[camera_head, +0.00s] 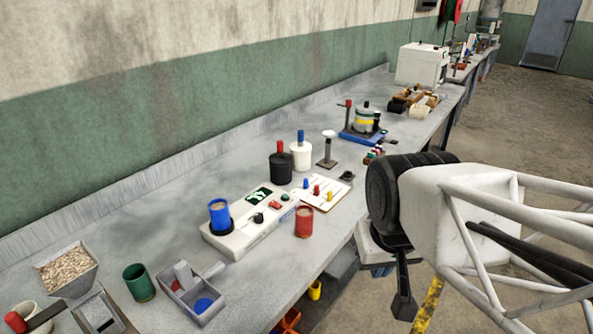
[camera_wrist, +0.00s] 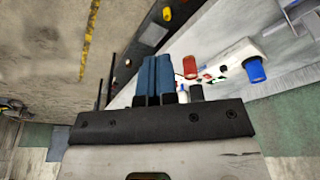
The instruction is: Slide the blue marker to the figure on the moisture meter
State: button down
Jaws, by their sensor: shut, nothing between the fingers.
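The moisture meter (camera_head: 245,236) is a long white box with a dark display showing pale green figures too small to read. A blue cup (camera_head: 219,214) stands on its left end. The blue marker (camera_head: 305,184) stands upright on a white board (camera_head: 328,182), left of a red and a yellow marker. My gripper (camera_head: 403,306) hangs off the table's front edge at the right, well apart from the board. In the wrist view, its two blue-grey fingers (camera_wrist: 157,60) are together and empty. The meter (camera_wrist: 236,58) shows there right of them; I cannot make out the blue marker there.
A red cup (camera_head: 304,221) stands in front of the meter and board. Black (camera_head: 280,169) and white (camera_head: 301,155) canisters stand behind the board, with a lamp-like post (camera_head: 327,150) beside them. A green cup (camera_head: 139,282) and grey tray (camera_head: 191,292) are at the left.

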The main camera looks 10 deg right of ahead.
jog(key=c, duration=1.5)
grip_release()
jog(key=o, duration=0.5)
jog(key=shift+w+r, duration=0.25)
jog(key=shift+w, duration=0.25)
jog(key=shift+c, duration=0.2)
jog(key=m+g, duration=0.3)
jog(key=m, duration=0.3)
send_over(306, 179)
notch_tip(306, 179, down, 15)
jog(key=shift+s+f, duration=0.15)
jog(key=shift+w+f, duration=0.25)
jog(key=shift+f, duration=0.1)
